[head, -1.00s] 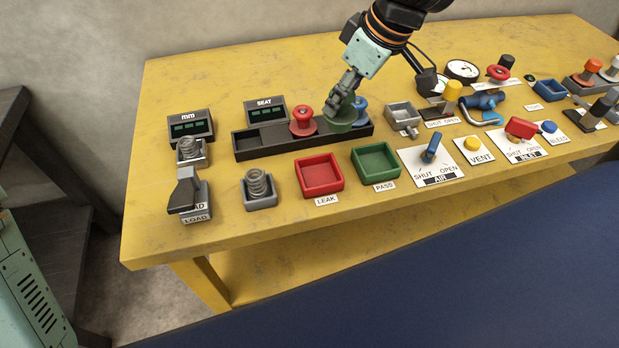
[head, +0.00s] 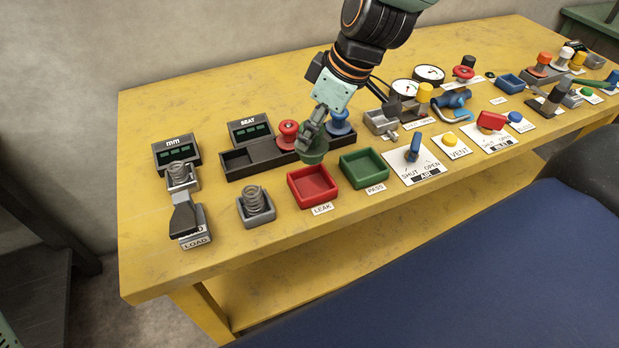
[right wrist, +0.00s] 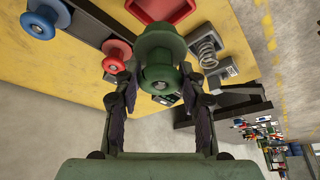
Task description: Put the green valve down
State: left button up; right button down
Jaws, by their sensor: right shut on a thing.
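The green valve (head: 314,152) is a flanged spool held in my right gripper (head: 311,135), which is shut on it. In the head view it shows in front of the black rack (head: 250,157), between the red valve (head: 288,131) and the red LEAK tray (head: 313,186). In the right wrist view the green valve (right wrist: 161,60) sits between the two fingers, with its round flange toward the camera. The red valve and the blue valve (head: 338,122) stand in the rack. My left gripper is not in view.
The green PASS tray (head: 363,169) and LEAK tray look empty. A grey spring fixture (head: 256,206) stands left of them. The SEAT display (head: 250,130) is behind the rack. The blue AIR lever (head: 413,149) stands to the right. The table's front strip is clear.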

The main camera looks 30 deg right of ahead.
aim_at(313, 145)
notch_tip(313, 145, down, 3)
jog(key=shift+w+b, duration=0.15)
jog(key=shift+b, duration=0.35)
jog(key=shift+d+f+b, duration=0.15)
jog(key=shift+f+b, duration=0.15)
jog(key=shift+f, duration=0.35)
notch_tip(313, 145, down, 4)
jog(key=shift+r+b, duration=0.25)
jog(key=shift+b, duration=0.85)
jog(key=shift+f, duration=0.4)
jog(key=shift+r, duration=0.15)
